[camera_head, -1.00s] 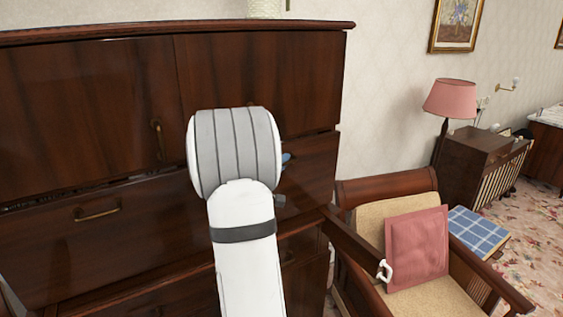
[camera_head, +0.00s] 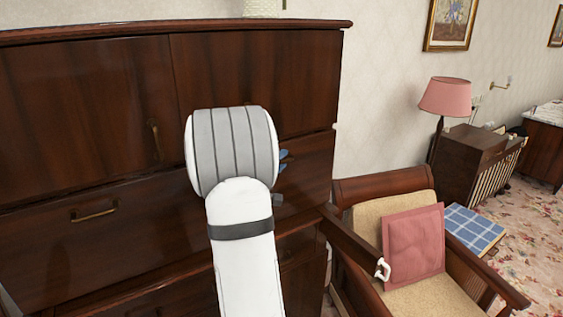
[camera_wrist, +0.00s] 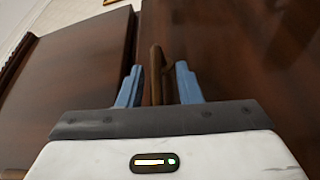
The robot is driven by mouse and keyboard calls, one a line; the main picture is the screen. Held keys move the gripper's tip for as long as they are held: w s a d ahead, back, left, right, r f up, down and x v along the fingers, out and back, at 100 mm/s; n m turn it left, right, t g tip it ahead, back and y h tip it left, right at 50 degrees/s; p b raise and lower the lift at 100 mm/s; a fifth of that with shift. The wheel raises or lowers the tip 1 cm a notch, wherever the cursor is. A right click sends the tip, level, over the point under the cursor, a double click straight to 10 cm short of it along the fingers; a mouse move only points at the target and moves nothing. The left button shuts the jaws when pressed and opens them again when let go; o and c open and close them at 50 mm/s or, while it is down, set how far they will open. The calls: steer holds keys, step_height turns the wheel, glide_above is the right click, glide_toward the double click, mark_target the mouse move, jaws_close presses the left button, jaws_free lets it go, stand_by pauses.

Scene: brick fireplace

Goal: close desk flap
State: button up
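The desk flap (camera_head: 60,240) is a dark glossy wood panel with a brass handle (camera_head: 95,213), in the front of a tall wooden cabinet. It looks upright and about flush, with only a thin line along its top edge. My gripper (camera_wrist: 158,85) is at the right part of the cabinet front, mostly hidden behind my arm in the head view, where a blue fingertip (camera_head: 283,160) shows. In the wrist view its two blue fingers are apart, with a narrow brown upright piece between or behind them. I cannot tell whether they touch it.
A wooden armchair (camera_head: 400,185) with a pink cushion (camera_head: 415,245) stands close at the cabinet's right. A blue checked stool (camera_head: 475,228) and a pink lamp (camera_head: 446,96) are farther right. Patterned carpet (camera_head: 530,235) is free there.

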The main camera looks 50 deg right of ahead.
steer(key=shift+a, duration=0.1)
steer(key=a+b, duration=0.2)
steer(key=a, duration=0.5)
steer(key=shift+s+a+f, duration=0.25)
steer(key=shift+a, duration=0.1)
